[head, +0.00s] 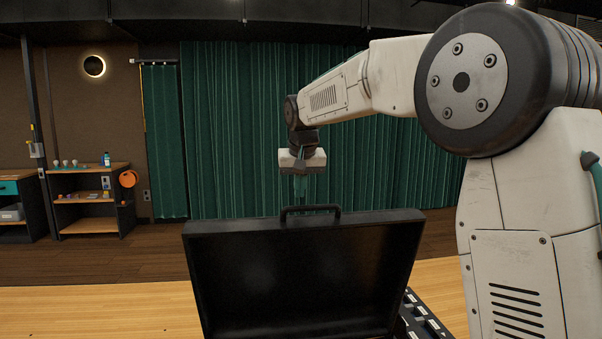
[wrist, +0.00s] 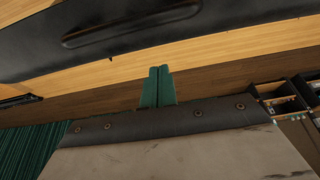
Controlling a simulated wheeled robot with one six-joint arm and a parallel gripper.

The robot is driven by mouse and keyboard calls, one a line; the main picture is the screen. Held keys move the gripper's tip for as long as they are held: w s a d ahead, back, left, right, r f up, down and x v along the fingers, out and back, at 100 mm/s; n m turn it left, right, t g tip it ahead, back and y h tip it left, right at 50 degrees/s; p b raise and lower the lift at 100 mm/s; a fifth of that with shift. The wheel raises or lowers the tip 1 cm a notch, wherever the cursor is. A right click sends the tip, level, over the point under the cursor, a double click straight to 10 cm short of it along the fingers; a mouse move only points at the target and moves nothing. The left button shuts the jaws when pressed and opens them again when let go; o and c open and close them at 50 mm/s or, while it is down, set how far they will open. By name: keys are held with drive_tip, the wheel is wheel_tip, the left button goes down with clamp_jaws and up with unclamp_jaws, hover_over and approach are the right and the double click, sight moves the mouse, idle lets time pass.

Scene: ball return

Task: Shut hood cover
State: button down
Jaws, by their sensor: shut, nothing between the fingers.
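The hood cover (head: 305,275) is a black, shallow lid with a handle (head: 310,209) on its top edge. It stands open and raised in the middle of the head view, its hollow inner side towards me. My gripper (head: 301,193) hangs fingers down just above the handle, seemingly on the cover's far side. In the wrist view, the two green fingers (wrist: 158,72) are pressed together and empty. A dark surface with a raised bar, likely the cover (wrist: 60,48), crosses the top of that view, apart from the fingertips. Whatever lies under the cover is mostly hidden.
A light wooden surface (head: 95,310) runs around the cover. A dark slotted rack (head: 428,320) sits at its lower right. Shelves (head: 92,200) stand far left, and green curtains (head: 230,130) hang behind. The space around my gripper looks clear.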

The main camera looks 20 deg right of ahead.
sight(301, 213)
drive_tip(key=shift+x, duration=1.05)
drive_tip(key=s, duration=0.3)
drive_tip(key=shift+a+r, duration=0.15)
drive_tip(key=shift+a, duration=0.1)
drive_tip(key=shift+s+a, duration=0.1)
drive_tip(key=shift+s, duration=0.4)
